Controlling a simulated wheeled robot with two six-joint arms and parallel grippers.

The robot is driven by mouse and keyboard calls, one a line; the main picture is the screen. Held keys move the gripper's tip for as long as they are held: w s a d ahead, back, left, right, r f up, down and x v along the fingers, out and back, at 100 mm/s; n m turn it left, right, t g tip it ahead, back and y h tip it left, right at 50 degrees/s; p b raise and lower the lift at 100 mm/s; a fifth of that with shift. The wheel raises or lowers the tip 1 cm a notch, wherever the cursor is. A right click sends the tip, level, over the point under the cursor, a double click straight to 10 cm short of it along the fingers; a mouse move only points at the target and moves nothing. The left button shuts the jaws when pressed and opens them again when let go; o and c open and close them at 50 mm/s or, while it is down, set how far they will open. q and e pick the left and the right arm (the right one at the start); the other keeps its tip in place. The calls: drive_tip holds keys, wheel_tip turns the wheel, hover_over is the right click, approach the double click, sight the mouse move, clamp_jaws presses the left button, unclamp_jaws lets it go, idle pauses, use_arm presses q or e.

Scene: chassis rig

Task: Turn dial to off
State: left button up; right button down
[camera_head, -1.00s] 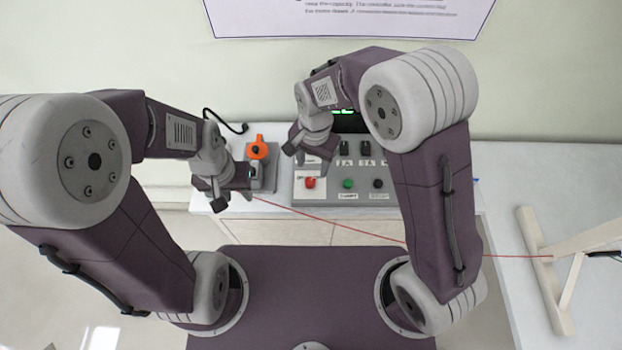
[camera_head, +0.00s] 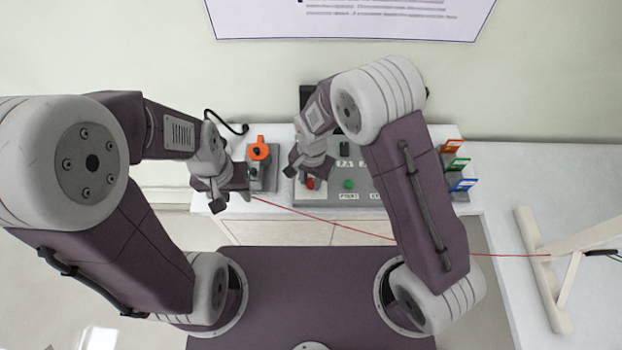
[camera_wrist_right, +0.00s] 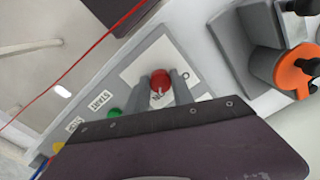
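A round red dial (camera_wrist_right: 161,80) sits on a pale label plate with partly readable lettering, at one end of the grey control panel (camera_wrist_right: 165,47). In the head view the red dial (camera_head: 310,183) is mostly covered by my right gripper (camera_head: 303,177). In the right wrist view my right gripper (camera_wrist_right: 166,88) is open, with one finger on each side of the dial. I cannot tell whether the fingers touch it. My left gripper (camera_head: 231,202) appears open and empty, left of the panel near the counter's front edge.
A green button (camera_head: 348,184) and black switches (camera_head: 344,149) are on the panel. A grey box with an orange handle (camera_head: 259,151) stands left of it. Coloured cards (camera_head: 457,165) stand in a rack at the right. A red string (camera_head: 340,225) crosses in front.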

drive_tip(key=shift+w+n, duration=0.1)
drive_tip(key=shift+n, duration=0.3)
drive_tip(key=n, duration=0.4)
drive_tip(key=shift+r+p, duration=0.1)
drive_tip(key=shift+p, duration=0.25)
drive_tip(key=n, duration=0.9)
drive_tip(key=shift+w+d, duration=0.1)
drive_tip(key=shift+w, duration=0.05)
drive_tip(key=shift+n, duration=1.9)
drive_tip(key=c, duration=1.1)
unclamp_jaws()
